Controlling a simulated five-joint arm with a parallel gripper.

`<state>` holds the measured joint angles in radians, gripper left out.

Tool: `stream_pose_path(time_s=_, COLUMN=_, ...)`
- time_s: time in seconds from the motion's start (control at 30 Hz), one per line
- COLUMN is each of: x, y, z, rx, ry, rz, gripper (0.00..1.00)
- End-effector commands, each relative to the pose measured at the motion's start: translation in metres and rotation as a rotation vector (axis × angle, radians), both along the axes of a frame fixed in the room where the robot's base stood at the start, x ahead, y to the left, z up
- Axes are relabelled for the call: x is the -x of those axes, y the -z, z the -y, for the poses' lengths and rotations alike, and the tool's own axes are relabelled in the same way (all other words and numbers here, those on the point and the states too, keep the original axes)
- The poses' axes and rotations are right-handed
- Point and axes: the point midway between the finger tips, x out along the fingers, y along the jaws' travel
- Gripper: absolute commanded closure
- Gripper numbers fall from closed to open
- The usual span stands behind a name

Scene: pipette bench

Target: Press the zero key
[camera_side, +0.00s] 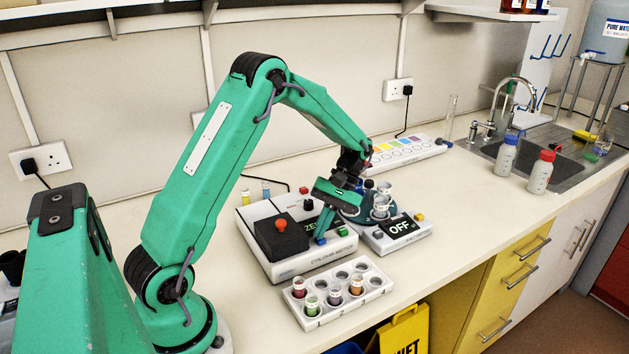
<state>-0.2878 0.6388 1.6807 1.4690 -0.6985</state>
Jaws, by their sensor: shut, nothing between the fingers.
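The colorimeter (283,262) is a white box on the bench, with a black block and red knob (281,225) at its left. Its dark display shows green letters starting "ZE" (308,231); the rest is hidden behind my gripper. A blue key (320,241) sits on the front of its top, right at my fingertips, and a green key (342,231) is to its right. My gripper (322,233) is shut and empty, pointing down at the blue key. I cannot tell whether the tips touch it, and no key label is readable.
A second device (405,246) with an "OFF" display stands close on the right. A white rack (323,309) with several coloured vials is in front. A white strip with coloured patches (402,153) lies behind. Bottles and a sink are farther right; the bench between is clear.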

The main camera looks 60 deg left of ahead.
Motion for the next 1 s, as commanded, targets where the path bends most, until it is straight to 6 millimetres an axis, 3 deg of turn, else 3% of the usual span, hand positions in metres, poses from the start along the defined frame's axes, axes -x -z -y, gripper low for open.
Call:
stream_pose_path(time_s=0.7, x=0.0003, y=0.004, z=0.0001, rx=0.0, ry=0.0, rz=-0.001, gripper=1.0)
stream_pose_path(time_s=1.0, x=-0.0001, y=-0.0035, z=-0.0001, rx=0.0, ry=0.0, rz=0.0, gripper=1.0)
